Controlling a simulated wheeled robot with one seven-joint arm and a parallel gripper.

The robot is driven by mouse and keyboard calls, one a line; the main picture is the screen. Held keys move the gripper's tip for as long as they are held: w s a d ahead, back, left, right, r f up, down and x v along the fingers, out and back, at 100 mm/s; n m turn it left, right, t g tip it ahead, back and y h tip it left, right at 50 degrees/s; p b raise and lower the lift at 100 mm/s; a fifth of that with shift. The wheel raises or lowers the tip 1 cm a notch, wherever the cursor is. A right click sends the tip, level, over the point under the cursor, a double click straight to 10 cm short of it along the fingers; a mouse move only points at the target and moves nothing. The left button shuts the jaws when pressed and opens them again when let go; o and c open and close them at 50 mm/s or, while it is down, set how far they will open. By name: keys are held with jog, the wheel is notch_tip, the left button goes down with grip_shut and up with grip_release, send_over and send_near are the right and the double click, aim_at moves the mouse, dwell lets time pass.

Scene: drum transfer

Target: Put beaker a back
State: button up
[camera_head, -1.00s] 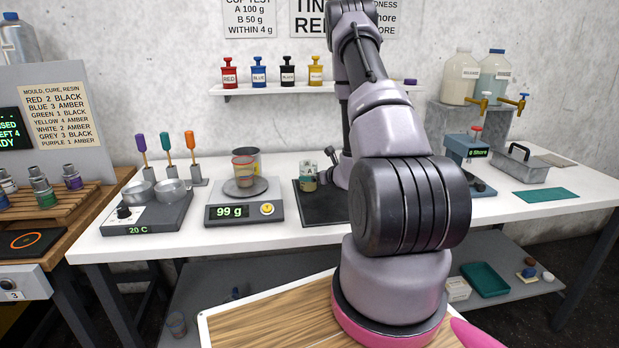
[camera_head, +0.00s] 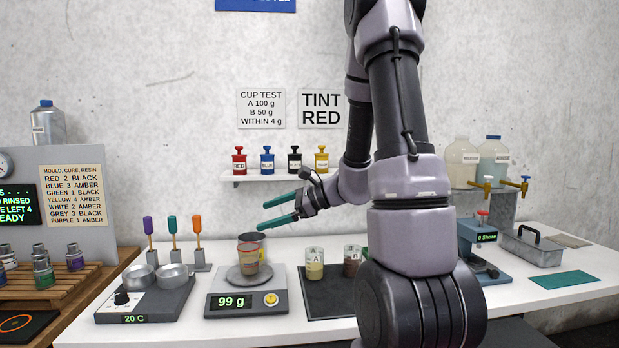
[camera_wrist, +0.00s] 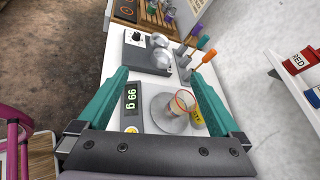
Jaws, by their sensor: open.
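Beaker A (camera_head: 314,268), a clear beaker marked "A" with yellowish contents, stands upright on the black mat (camera_head: 327,302) right of the scale. A second beaker (camera_head: 352,262) with dark reddish contents stands beside it on the mat. My gripper (camera_head: 268,213) is open and empty, raised in the air above the bench and pointing left, apart from the beakers. In the wrist view my gripper (camera_wrist: 164,78) has its teal fingers spread wide, with the scale beyond them. Beaker A cannot be made out in the wrist view.
The scale (camera_head: 226,305) reads 99 g and carries a cup with an orange-red rim (camera_head: 248,260). A grey pot (camera_head: 260,240) stands behind it. A hot plate (camera_head: 140,308) and stirrers (camera_head: 173,240) are to the left. Tint bottles (camera_head: 267,161) stand on the wall shelf above.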

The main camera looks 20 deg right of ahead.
jog(key=s+a+r+n+g+h, duration=0.35)
jog(key=s+r+n, duration=0.35)
jog(key=s+n, duration=0.45)
jog(key=s+d+r+n+t+h, duration=0.3)
jog(key=s+d+r+n+h, duration=0.2)
jog(key=s, duration=0.3)
jog(key=shift+s+d+r+h, duration=0.25)
jog(key=shift+r+h, duration=0.1)
jog(key=shift+r, duration=0.35)
dwell(0.4)
